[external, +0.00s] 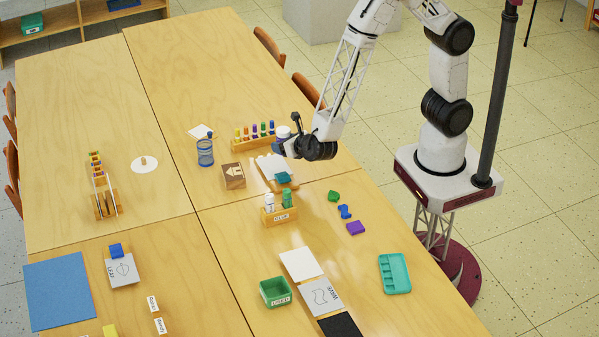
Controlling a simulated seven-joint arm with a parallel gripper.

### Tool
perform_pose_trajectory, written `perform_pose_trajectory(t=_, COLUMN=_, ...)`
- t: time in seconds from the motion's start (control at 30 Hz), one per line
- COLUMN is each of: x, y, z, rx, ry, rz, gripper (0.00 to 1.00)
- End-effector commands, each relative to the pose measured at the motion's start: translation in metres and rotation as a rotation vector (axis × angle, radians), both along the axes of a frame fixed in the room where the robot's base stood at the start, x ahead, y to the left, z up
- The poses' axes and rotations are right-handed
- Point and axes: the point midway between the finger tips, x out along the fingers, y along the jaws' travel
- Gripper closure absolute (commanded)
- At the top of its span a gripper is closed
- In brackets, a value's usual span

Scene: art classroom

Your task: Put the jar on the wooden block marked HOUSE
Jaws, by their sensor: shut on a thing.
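The wooden block (233,176) with a dark house picture on its face sits on the table, left of my gripper. My gripper (284,146) is at the end of the arm, to the right of the block and above the table. It is shut on a small jar (283,132) with a white top and some blue, held roughly upright. The fingers and the jar's lower part are small and partly hidden, so their exact contact cannot be seen. The jar is apart from the block.
A rack of colored markers (254,136) stands behind the block, and a blue mesh cup (205,152) to its left. A white board with a teal piece (283,177) lies below my gripper. A glue holder (280,215) stands in front. Table left of the cup is fairly clear.

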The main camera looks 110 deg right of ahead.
Motion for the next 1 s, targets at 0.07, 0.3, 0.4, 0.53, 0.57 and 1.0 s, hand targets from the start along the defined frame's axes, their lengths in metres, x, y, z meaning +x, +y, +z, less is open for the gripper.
perform_pose_trajectory(t=0.07, x=0.011, y=0.0, z=0.002, rx=0.003, ry=-0.001, rz=-0.007, gripper=0.72)
perform_pose_trajectory(t=0.3, x=0.022, y=0.0, z=0.004, rx=0.006, ry=0.0, rz=-0.015, gripper=0.72)
perform_pose_trajectory(t=0.4, x=0.022, y=0.0, z=0.004, rx=0.006, ry=0.0, rz=-0.015, gripper=0.72)
perform_pose_trajectory(t=0.53, x=0.022, y=0.0, z=0.004, rx=0.006, ry=0.0, rz=-0.015, gripper=0.72)
perform_pose_trajectory(t=0.57, x=0.022, y=0.0, z=0.004, rx=0.006, ry=0.0, rz=-0.015, gripper=0.72)
perform_pose_trajectory(t=1.0, x=0.054, y=-0.005, z=0.0, rx=0.005, ry=-0.001, rz=-0.016, gripper=0.72)
